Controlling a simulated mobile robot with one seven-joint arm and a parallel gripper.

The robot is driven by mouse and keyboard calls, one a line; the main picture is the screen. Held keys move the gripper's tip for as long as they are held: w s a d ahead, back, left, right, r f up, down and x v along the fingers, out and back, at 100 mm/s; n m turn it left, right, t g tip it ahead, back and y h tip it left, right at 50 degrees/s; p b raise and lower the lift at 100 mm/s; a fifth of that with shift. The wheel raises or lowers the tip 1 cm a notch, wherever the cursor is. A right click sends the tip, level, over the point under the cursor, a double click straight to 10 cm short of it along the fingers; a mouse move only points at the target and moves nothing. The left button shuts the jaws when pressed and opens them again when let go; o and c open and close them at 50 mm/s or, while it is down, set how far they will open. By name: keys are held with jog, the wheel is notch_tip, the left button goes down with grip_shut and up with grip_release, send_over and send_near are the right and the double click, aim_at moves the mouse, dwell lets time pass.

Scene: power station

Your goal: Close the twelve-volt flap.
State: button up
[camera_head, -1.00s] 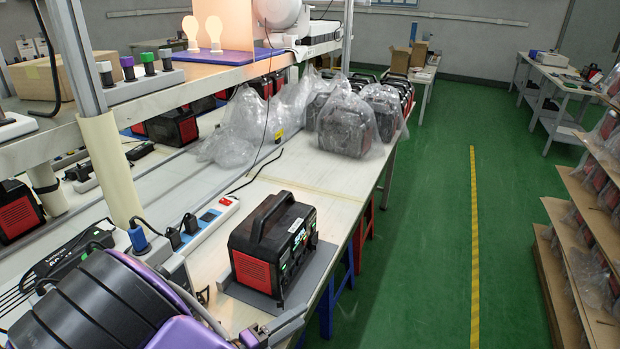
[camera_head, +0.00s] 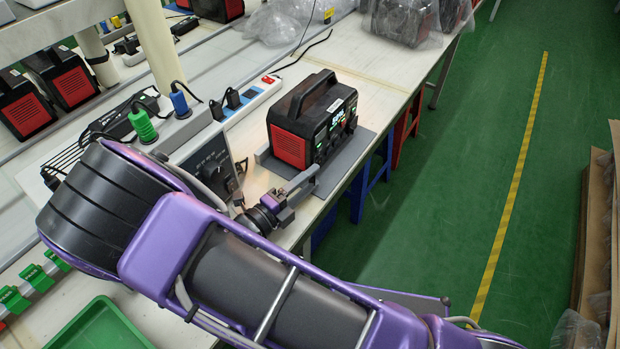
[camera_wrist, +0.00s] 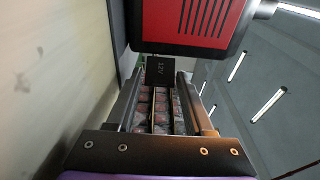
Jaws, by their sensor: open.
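The power station (camera_head: 297,140), a black and red box with a top handle, stands on the bench in the head view. Its red grilled side (camera_wrist: 190,22) fills the top of the wrist view. A small dark flap marked 12V (camera_wrist: 161,70) shows just beyond and between my fingertips and seems to stick out from the station. I cannot make the flap out in the head view. My gripper (camera_head: 299,186) is open and empty, at the station's near front corner; its two fingers also show in the wrist view (camera_wrist: 160,84). Contact with the flap cannot be told.
The station sits on a grey plate (camera_head: 345,178) near the bench edge. A power strip (camera_head: 250,104) and a dark boxed unit (camera_head: 212,160) with plugs stand to its left. Bagged stations (camera_head: 400,20) lie farther back. A green tray (camera_head: 98,325) is at bottom left.

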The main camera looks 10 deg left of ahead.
jog(key=shift+w+d, duration=0.15)
jog(key=shift+w, duration=0.1)
grip_shut()
